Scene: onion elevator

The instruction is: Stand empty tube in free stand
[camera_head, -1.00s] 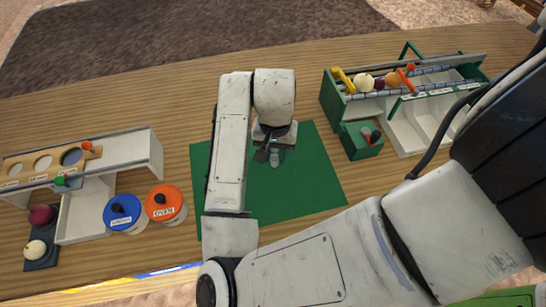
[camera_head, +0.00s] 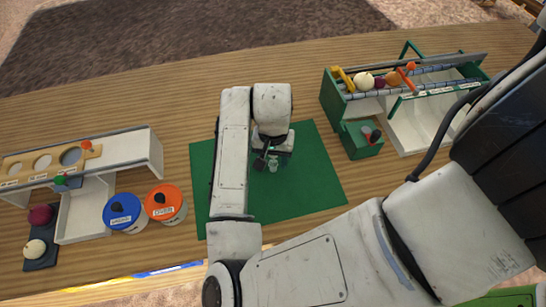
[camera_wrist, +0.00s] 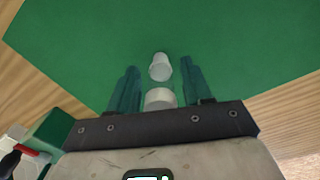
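My gripper (camera_head: 268,162) is low over the green mat (camera_head: 315,180). In the wrist view its two teal fingers (camera_wrist: 157,85) are apart. A pale, cup-like tube end (camera_wrist: 160,68) shows between the fingertips, and a white cylindrical piece (camera_wrist: 160,98) shows nearer the palm. I cannot tell whether these are one clear tube or two things. Neither finger clearly touches them. In the head view a small pale piece (camera_head: 273,167) shows just by the fingertips. I cannot single out a free stand; my arm hides part of the mat.
A green-and-white rack (camera_head: 415,85) with several balls stands at the right, with a small green box (camera_head: 362,145) before it. At the left are a white shelf (camera_head: 140,150), a blue-lidded jar (camera_head: 122,212) and an orange-lidded jar (camera_head: 165,203). The mat's right part is clear.

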